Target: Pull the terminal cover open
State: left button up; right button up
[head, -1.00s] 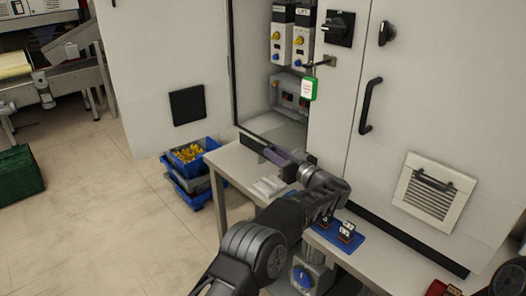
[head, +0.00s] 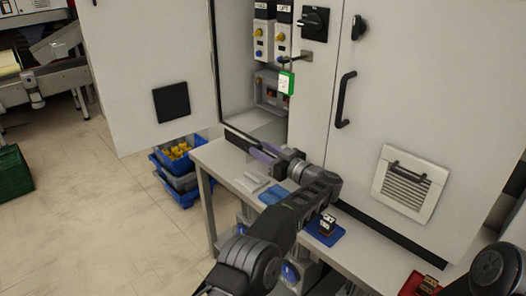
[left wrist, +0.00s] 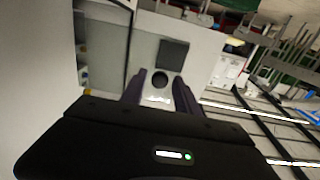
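Low inside the open cabinet sits a grey box (head: 272,92) with small dark windows. I cannot tell which part, if any, is the terminal cover. My left gripper (head: 262,152) is in front of the cabinet opening, above the bench and below the grey box. In the left wrist view its two purple fingers (left wrist: 160,92) stand apart. A grey surface with a dark round spot (left wrist: 159,77) shows between them, with nothing visibly held. My right gripper is out of view; only a part of my right arm shows at lower right.
The open cabinet door (head: 148,60) stands at left, the closed door with a handle (head: 345,99) at right. A green-and-white tag (head: 286,82) hangs at the opening. The bench (head: 222,160) holds blue pads (head: 272,194). Blue bins (head: 178,170) stand on the floor.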

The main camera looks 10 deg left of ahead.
pick_arm(q)
jog(key=shift+o, duration=0.7)
jog(key=shift+d, duration=0.15)
jog(key=shift+s+d, duration=0.25)
jog(key=shift+d, duration=0.25)
jog(key=v, duration=0.6)
jog(key=shift+s+b, duration=0.3)
jog(key=shift+b, duration=0.1)
jog(key=shift+d+f, duration=0.1)
